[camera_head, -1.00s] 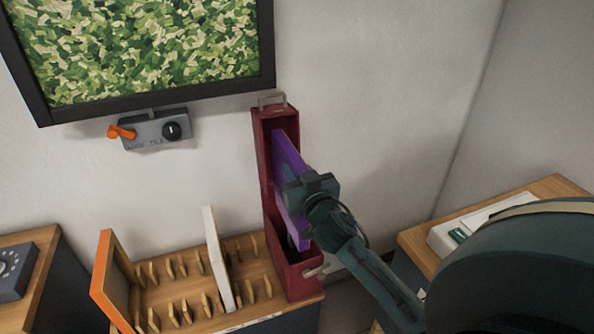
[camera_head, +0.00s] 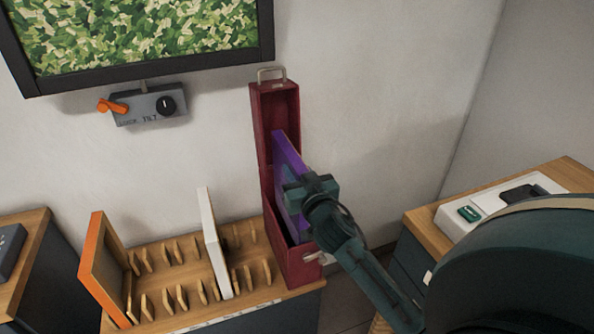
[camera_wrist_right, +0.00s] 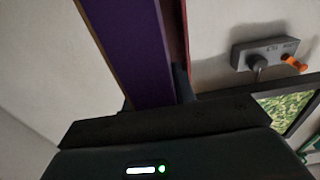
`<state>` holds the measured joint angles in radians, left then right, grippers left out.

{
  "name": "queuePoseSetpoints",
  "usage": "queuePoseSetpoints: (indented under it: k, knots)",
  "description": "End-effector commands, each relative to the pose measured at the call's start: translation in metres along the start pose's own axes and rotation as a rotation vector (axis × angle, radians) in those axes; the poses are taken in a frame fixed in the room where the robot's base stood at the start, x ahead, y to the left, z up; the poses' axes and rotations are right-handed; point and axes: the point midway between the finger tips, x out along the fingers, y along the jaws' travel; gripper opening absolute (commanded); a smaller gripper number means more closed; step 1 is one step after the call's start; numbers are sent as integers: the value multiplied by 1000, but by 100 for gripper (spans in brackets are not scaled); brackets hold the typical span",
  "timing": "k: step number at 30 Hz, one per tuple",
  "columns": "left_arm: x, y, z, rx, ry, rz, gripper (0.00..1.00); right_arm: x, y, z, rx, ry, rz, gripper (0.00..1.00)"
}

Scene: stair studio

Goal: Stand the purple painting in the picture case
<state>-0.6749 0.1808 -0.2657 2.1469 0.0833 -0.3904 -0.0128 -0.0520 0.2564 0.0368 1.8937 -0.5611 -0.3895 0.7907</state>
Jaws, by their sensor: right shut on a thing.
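The purple painting (camera_head: 287,170) stands upright in the head view, with its lower part inside the red picture case (camera_head: 272,120). The case is tall and narrow, open at the front, and has a metal handle on top. My right gripper (camera_head: 303,192) is shut on the painting's near edge and hides part of it. In the right wrist view the purple painting (camera_wrist_right: 135,50) runs up from the jaws, with a strip of the red case beside it. The painting's bottom edge is hidden by the case's low front wall. My left gripper is not in view.
A wooden rack (camera_head: 180,268) with pegs stands left of the case, holding an orange-edged panel (camera_head: 94,262) and a white panel (camera_head: 216,245). A grey box with an orange lever (camera_head: 150,105) hangs below the large framed green picture (camera_head: 140,35). A cabinet (camera_head: 425,225) stands at right.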

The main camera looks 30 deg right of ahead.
Motion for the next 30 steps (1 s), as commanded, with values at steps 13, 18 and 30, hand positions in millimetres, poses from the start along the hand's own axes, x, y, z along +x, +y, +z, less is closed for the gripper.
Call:
queuePoseSetpoints:
  k: [13, 18, 30]
  knots:
    - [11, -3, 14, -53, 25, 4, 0, 0, 0, 34, 1, 2, 0, 0]
    - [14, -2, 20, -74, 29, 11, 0, 0, 0, 46, 0, 2, 1, 0]
    - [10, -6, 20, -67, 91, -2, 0, 0, 0, 74, 1, 2, 0, 0]
